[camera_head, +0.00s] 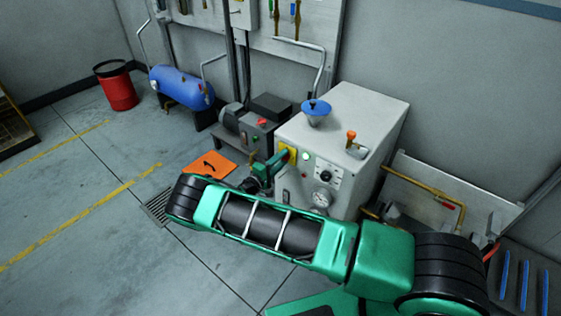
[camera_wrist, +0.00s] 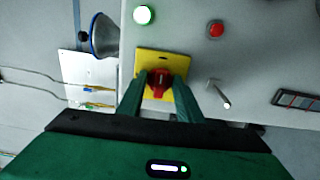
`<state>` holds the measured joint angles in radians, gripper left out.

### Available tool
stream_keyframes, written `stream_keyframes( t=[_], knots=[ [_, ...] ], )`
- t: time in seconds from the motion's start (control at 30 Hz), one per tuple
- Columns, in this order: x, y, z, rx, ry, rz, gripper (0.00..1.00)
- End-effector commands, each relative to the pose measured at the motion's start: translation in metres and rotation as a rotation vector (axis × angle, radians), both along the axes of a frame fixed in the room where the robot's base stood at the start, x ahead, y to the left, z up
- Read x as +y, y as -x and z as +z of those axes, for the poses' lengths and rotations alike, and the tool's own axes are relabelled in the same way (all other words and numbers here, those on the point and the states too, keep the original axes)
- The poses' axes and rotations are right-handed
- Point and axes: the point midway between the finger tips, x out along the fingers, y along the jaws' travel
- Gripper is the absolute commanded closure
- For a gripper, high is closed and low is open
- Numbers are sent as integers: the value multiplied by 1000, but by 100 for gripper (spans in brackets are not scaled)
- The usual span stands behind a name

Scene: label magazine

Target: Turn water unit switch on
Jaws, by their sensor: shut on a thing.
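The water unit is a white cabinet (camera_head: 345,125) right of the middle in the head view; its front panel (camera_wrist: 255,60) fills much of the wrist view. A red switch handle (camera_wrist: 158,80) sits on a yellow plate (camera_wrist: 150,61), which also shows in the head view (camera_head: 292,151). My green gripper (camera_wrist: 158,88) is shut on the red handle, one finger on each side. In the head view my gripper (camera_head: 281,161) reaches the plate and hides most of the switch. A round green-white lamp (camera_wrist: 144,15) beside the plate looks lit.
A red button (camera_wrist: 215,30) and a metal toggle lever (camera_wrist: 219,94) are close by on the panel. A dark pump unit (camera_head: 255,132) stands left of the cabinet, and a blue tank (camera_head: 181,86) farther left.

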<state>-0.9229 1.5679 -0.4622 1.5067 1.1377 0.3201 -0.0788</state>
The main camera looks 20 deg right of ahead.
Motion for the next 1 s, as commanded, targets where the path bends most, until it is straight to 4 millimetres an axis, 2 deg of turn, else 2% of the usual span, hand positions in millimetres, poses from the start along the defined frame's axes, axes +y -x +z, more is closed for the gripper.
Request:
stream_keyframes(
  t=[0.6,0.63,0.7,1.0],
  knots=[
    [-2,4,-6,-20,-25,-8,90],
    [-2,4,-6,-20,-25,-8,63],
    [-2,4,-6,-20,-25,-7,50],
    [0,2,-3,-26,-24,-3,50]
  ],
)
